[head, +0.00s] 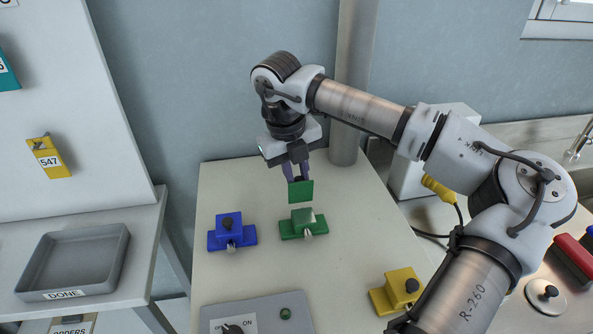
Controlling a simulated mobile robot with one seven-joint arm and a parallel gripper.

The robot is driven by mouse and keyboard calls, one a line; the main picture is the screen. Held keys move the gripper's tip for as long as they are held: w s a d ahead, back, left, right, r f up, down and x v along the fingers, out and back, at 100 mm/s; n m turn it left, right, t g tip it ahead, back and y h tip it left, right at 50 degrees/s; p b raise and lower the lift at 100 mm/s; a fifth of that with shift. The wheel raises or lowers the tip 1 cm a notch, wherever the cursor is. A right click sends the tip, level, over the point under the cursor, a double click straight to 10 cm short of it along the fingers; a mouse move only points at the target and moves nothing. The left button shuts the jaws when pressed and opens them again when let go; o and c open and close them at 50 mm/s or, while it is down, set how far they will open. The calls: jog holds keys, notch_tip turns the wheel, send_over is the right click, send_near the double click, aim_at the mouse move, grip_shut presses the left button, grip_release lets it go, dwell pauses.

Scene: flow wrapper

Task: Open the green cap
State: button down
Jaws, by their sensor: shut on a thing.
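My gripper (297,177) points down over the middle of the table and is shut on the green cap (300,191). The cap shows as a flat green plate just under the fingertips, with its broad side toward the camera. The part between the fingers is hidden. Just below the cap, the green base (290,231) stands on the table. Its top shows a pale grey-green face, and a small metal piece sits at its front. The cap appears a little above the base; I cannot tell whether a hinge joins them.
A blue block with a black knob (228,236) stands left of the green base. A yellow block with a black knob (399,293) stands at the front right. A grey switch panel (262,309) lies in front. A grey tray (74,262) marked DONE sits on the left table.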

jog(key=shift+w, duration=0.1)
jog(key=shift+w+a+f+n+g+h+p, duration=0.1)
jog(key=shift+w+f+g+h+p, duration=0.2)
jog(key=shift+w+g+p, duration=0.55)
jog(key=shift+w+a+f+n+g+h+p, duration=0.2)
jog(key=shift+f+g+p, duration=0.25)
jog(key=shift+g, duration=0.9)
jog(key=shift+w+f+g+h+p, duration=0.25)
jog(key=shift+w+g+p, duration=0.4)
jog(key=shift+g, duration=0.45)
jog(key=shift+f, duration=0.1)
jog(key=c, duration=1.3)
grip_release()
jog(key=shift+v, duration=5.9)
